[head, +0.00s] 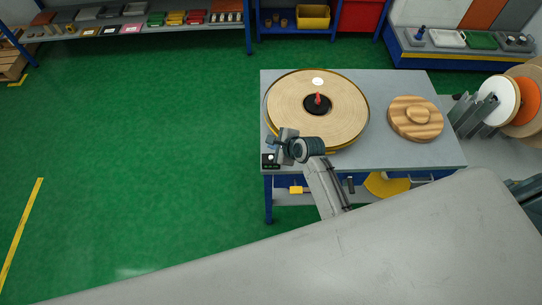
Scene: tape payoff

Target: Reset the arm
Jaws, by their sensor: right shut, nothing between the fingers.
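My right arm reaches up from the lower middle of the head view to the front left part of a grey-topped table (398,158). My right gripper (274,154) is at the table's front left corner, shut and empty. It is beside a large tan tape roll (340,105). The roll lies flat with a black hub and a red upright part (317,98) at its centre. A small black device (269,164) sits at the table corner by the gripper, partly covered by it. My left gripper is out of view.
A striped wooden disc (408,128) with a knob lies right of the roll. A rack with white and orange reels (499,98) stands at the far right. Shelves with bins (172,17) line the back. The green floor (130,130) on the left is clear.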

